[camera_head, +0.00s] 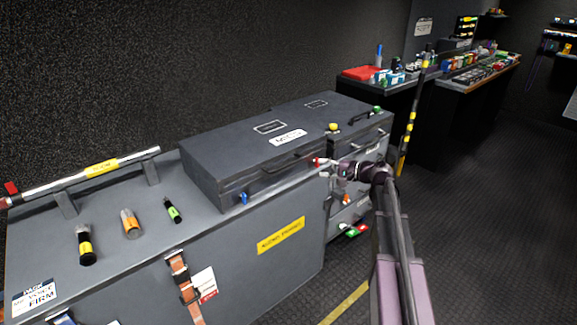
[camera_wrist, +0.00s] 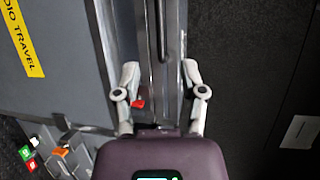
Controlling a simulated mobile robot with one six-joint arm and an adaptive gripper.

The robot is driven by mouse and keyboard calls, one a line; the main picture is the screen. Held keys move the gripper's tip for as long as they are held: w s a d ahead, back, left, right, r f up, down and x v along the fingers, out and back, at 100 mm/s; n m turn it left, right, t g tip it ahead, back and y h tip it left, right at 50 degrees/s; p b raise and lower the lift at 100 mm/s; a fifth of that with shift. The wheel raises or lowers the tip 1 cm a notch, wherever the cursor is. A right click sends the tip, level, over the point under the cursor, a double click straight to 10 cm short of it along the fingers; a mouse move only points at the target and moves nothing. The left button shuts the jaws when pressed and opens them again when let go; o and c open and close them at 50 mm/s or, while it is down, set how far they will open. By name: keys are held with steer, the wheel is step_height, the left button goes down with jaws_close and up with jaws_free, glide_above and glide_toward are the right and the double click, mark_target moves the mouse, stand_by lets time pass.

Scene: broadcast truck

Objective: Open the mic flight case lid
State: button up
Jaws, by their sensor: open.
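The mic flight case (camera_head: 235,160) is a long dark grey box with a white label on its lid (camera_head: 270,122). It lies on the grey cabinet, and its lid is down. A dark handle (camera_head: 290,158) is on its front, with a blue latch (camera_head: 243,198) toward the left end. My gripper (camera_head: 323,168) is at the front right of the case. In the wrist view my gripper (camera_wrist: 160,75) is open, with its fingers apart on either side of a grey edge and a dark bar (camera_wrist: 161,30). A small red part (camera_wrist: 138,103) shows beside the left finger. Contact cannot be told.
Several microphones (camera_head: 131,222) and a rail with a yellow tag (camera_head: 100,168) are on the cabinet top (camera_head: 205,232) at left. A drawer unit (camera_head: 350,205) stands right of the case. A striped pole (camera_head: 408,125) rises behind my arm. Dark floor (camera_head: 480,220) is open at right.

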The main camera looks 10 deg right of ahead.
mark_target(290, 164)
steer(key=b+x, duration=0.2)
steer(key=x, duration=1.1)
steer(key=shift+w+a, duration=0.2)
steer(key=shift+a, duration=0.1)
jaws_close()
